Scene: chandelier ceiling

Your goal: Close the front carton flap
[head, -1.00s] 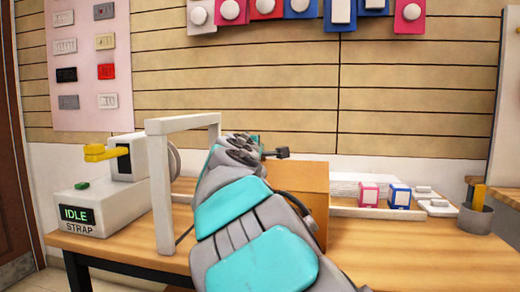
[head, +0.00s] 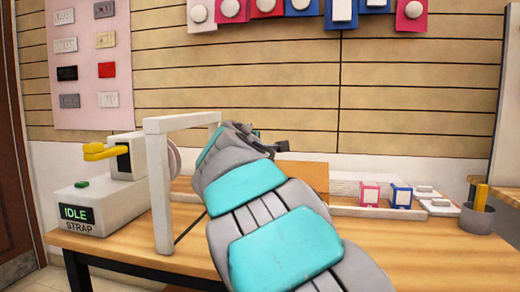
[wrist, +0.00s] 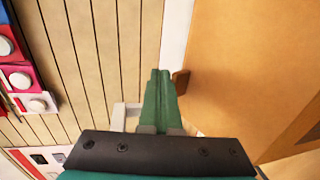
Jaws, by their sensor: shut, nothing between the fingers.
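The brown carton (head: 309,174) stands on the workbench, mostly hidden behind my arm in the head view. Only its upper right part shows, so I cannot make out the front flap there. My gripper (head: 283,146) is near the carton's top, beyond my arm. In the wrist view my gripper (wrist: 160,73) shows its green fingers shut together and empty. A large tan-brown surface fills the right of that view and looks like carton board. A small brown edge sits just right of the fingertips; I cannot tell whether they touch it.
A white frame (head: 160,190) stands left of my arm, beside the strap machine (head: 85,212) with its IDLE display. Right of the carton are a white stack, pink and blue boxes (head: 401,196) and a grey cup (head: 477,218). The bench's front right is clear.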

